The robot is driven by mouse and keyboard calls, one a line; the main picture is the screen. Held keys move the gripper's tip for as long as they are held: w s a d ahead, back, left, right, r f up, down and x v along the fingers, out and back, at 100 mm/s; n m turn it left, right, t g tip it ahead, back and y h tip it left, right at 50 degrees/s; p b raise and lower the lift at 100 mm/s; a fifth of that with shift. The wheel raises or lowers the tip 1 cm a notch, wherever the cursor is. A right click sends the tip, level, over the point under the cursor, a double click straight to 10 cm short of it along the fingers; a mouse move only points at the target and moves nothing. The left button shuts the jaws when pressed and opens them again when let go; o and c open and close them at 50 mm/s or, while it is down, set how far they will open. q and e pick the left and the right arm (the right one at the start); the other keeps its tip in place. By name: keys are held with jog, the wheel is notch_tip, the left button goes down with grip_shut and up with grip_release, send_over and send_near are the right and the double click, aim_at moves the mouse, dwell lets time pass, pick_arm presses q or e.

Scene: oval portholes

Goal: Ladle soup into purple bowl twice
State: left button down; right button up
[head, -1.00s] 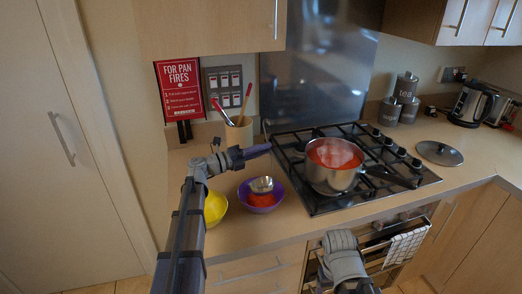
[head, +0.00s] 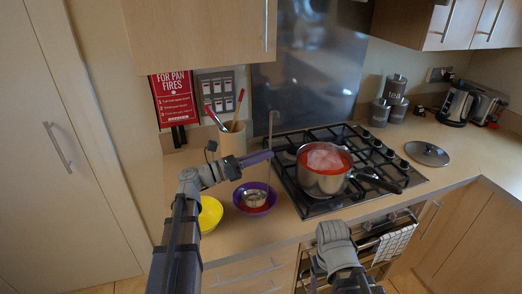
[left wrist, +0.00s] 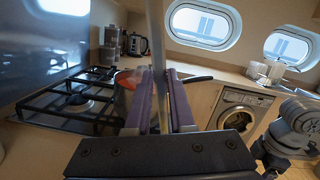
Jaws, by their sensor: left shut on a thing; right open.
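My left gripper (head: 264,157) is shut on the upright handle of a metal ladle (head: 271,124). The handle also shows between the purple fingers in the left wrist view (left wrist: 157,50). The ladle's cup (head: 254,197) is at the purple bowl (head: 241,205), over its middle or inside it; I cannot tell if it touches. Some red soup (head: 253,209) shows in the bowl around the cup. The steel pot (head: 322,184) of red soup (head: 326,157) stands on the hob, steam over it. My right gripper (head: 316,268) is open and empty in front of the counter, its tips hard to see.
A yellow bowl (head: 210,213) stands left of the purple bowl, partly behind my left arm. A utensil pot (head: 232,140) with red-handled tools is behind. A lid (head: 427,153) lies right of the hob (head: 297,195). The pot's handle (head: 378,183) points right.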

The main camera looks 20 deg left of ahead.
pick_arm(q)
notch_tip(320, 180, up, 12)
jog(key=m+p, duration=0.3)
jog(key=p, duration=0.8)
jog(key=shift+w+d+f+m+g+h, duration=0.2)
jog(key=shift+w+d+m+g+h, duration=0.15)
jog(key=shift+d+g+h, duration=0.1)
pick_arm(e)
notch_tip(320, 180, up, 11)
jog(key=shift+r, duration=0.2)
